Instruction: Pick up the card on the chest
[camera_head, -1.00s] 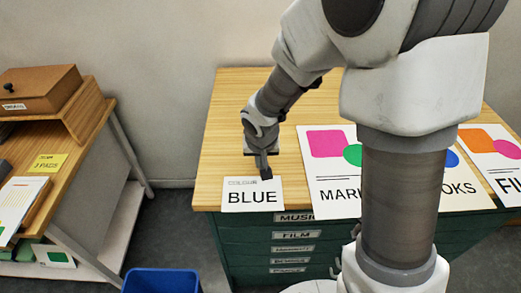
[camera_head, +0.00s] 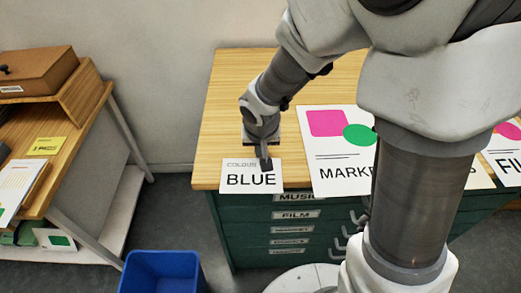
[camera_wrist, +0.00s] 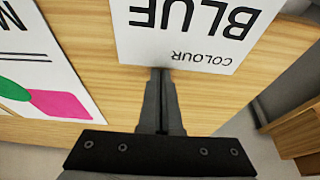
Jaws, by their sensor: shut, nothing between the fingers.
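The white card (camera_head: 250,181) reading "COLOUR BLUE" lies flat at the front left edge of the chest's wooden top (camera_head: 228,100). It also shows in the wrist view (camera_wrist: 185,35), upside down. My gripper (camera_head: 265,163) points down at the card's back edge, right of the word "COLOUR". In the wrist view my gripper's fingers (camera_wrist: 161,75) are together and empty, with their tips overlapping the card's edge. I cannot tell whether they touch it.
A poster with pink and green shapes (camera_head: 340,175) lies right of the card, and another poster (camera_head: 504,165) lies farther right. A blue bin (camera_head: 163,272) stands on the floor. A desk with a brown box (camera_head: 38,72) is at left.

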